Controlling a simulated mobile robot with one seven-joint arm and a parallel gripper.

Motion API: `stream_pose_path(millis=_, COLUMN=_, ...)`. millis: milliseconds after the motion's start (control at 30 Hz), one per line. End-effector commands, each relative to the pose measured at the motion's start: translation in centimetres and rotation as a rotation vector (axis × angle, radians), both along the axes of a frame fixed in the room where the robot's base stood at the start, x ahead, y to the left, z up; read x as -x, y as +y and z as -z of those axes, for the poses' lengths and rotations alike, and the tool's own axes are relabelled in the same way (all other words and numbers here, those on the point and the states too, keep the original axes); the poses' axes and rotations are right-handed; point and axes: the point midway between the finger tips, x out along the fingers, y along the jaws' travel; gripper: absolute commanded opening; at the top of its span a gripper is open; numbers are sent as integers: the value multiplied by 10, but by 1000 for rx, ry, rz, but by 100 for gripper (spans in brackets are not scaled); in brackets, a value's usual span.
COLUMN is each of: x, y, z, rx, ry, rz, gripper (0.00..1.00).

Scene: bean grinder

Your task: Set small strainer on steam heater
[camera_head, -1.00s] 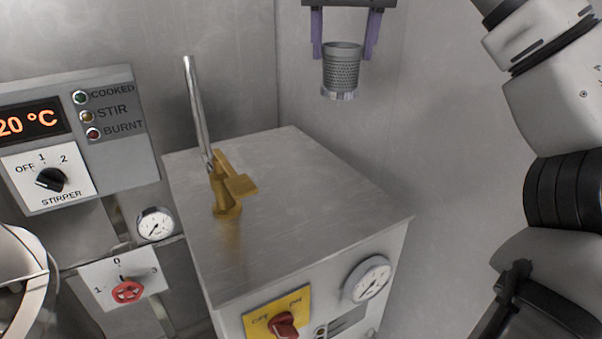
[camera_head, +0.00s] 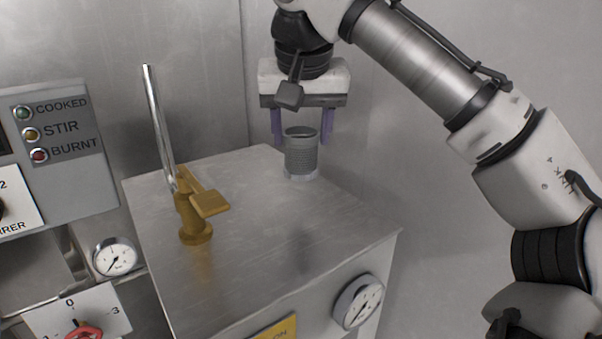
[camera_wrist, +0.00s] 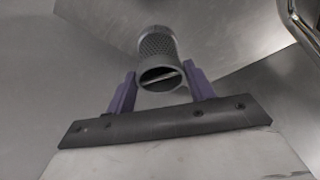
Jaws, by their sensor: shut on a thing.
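The small strainer (camera_head: 301,155) is a grey perforated metal cylinder, upright between the purple fingers of my gripper (camera_head: 302,128). In the wrist view my gripper (camera_wrist: 161,88) is shut on the strainer (camera_wrist: 157,52) near its open rim. The steam heater (camera_head: 290,235) is a metal box with a flat top, a brass valve (camera_head: 195,210) and a steel lever. The strainer is over the back right part of this top. Its lower end looks at or very near the surface; I cannot tell whether it touches.
The brass valve and upright steel lever (camera_head: 157,130) stand at the left of the heater top. The front of the top is clear. A wall is close behind and to the right. A panel with lamps (camera_head: 62,130) is at the left, and a gauge (camera_head: 357,301) is on the heater's front.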

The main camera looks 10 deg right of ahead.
Motion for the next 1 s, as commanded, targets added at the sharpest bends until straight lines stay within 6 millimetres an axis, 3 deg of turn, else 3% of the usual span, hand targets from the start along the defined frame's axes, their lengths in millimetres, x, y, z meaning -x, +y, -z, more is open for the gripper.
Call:
stream_pose_path(millis=100, x=1, y=0, z=19, rx=1, ry=2, rz=0, gripper=12)
stream_pose_path(millis=500, x=0, y=0, z=63, rx=0, ry=0, rz=0, gripper=12)
stream_pose_path(millis=933, x=0, y=1, z=72, rx=-1, ry=0, rz=-2, gripper=12)
stream_pose_path(millis=967, x=0, y=1, z=72, rx=-1, ry=0, rz=-2, gripper=54)
stream_pose_path(millis=1000, x=0, y=1, z=71, rx=-1, ry=0, rz=-1, gripper=60)
